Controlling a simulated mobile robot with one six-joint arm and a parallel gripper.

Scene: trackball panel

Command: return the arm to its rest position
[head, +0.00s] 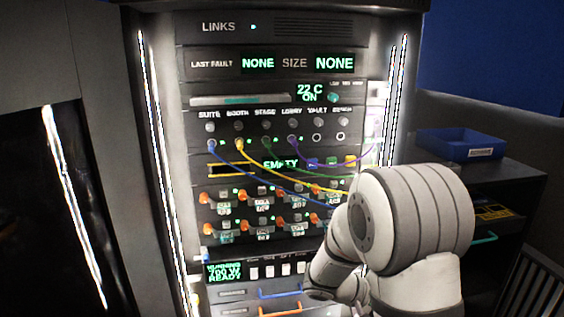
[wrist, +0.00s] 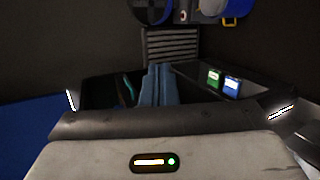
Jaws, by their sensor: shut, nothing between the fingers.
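My arm (head: 415,215) is white and grey, folded in front of the lower right of the rack in the head view. Its gripper end cannot be made out there. In the wrist view, my gripper (wrist: 160,70) shows as two blue-grey fingers side by side, closed together with nothing between them. Below them are a dark bar and a pale housing with a small lit display (wrist: 155,162). A dark surface with one green block (wrist: 214,77) and one blue block (wrist: 232,84) lies beyond the fingers, apart from them as far as I can see.
The tall rack (head: 290,40) carries blue, yellow, green and purple cables and several orange-handled switches. My arm covers part of its lower right. A blue tray (head: 458,143) sits on a dark cabinet (head: 510,172) at the right. A slatted vent (wrist: 172,45) shows in the wrist view.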

